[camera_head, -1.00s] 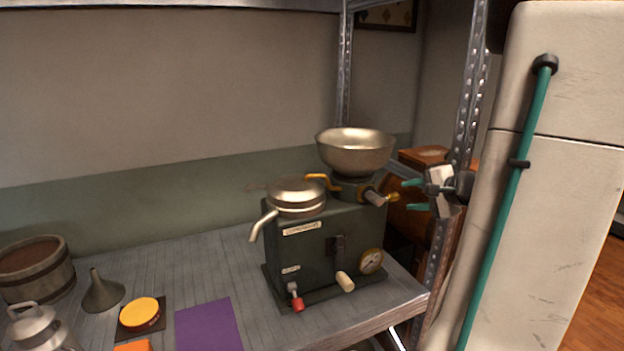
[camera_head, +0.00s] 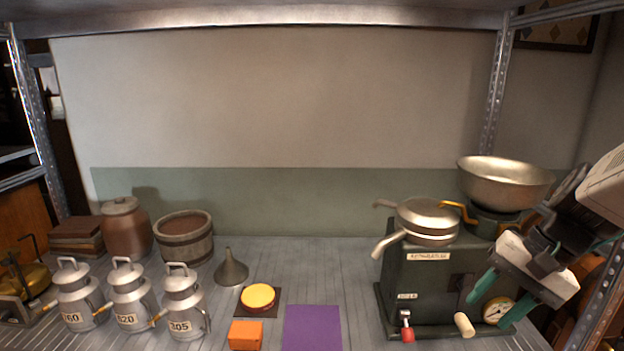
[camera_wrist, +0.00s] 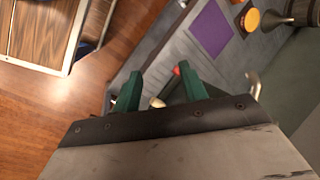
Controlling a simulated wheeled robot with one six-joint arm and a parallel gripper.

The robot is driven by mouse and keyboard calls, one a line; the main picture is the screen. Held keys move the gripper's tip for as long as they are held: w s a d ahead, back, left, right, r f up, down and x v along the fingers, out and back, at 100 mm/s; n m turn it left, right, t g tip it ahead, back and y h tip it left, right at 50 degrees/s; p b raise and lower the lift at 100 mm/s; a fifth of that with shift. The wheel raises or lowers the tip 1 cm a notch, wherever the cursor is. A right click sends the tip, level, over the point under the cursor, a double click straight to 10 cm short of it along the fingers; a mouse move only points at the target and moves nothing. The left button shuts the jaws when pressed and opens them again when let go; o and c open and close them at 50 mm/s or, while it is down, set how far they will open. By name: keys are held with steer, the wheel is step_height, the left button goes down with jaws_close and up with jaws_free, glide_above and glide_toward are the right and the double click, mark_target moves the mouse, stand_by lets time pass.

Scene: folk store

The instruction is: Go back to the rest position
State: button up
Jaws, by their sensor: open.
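My gripper (camera_head: 482,287) is at the right in the head view, in front of the right side of the dark green machine (camera_head: 432,275). Its green fingers are apart with nothing between them. In the wrist view the open fingers (camera_wrist: 158,92) point toward the floor and the shelf's edge. The machine carries a metal bowl (camera_head: 505,180) on top, a lidded pan-like part with spouts (camera_head: 427,218), a red-tipped lever (camera_head: 407,328), a cream handle (camera_head: 464,325) and a gauge, partly hidden by my gripper.
Three numbered milk cans (camera_head: 184,303), a wooden tub (camera_head: 184,240), a funnel (camera_head: 231,270), a yellow disc (camera_head: 258,296), an orange block (camera_head: 245,335) and a purple mat (camera_head: 312,328) are on the shelf. A metal post (camera_head: 605,300) stands at the right. The back middle of the shelf is clear.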

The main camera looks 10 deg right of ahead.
steer(key=s+a+r+n+h, duration=0.4)
steer(key=s+a+n, duration=0.1)
steer(key=a+n, duration=0.4)
steer(key=shift+s+a+n+g, duration=0.3)
steer(key=shift+s+a+g, duration=0.1)
steer(key=shift+a, duration=0.65)
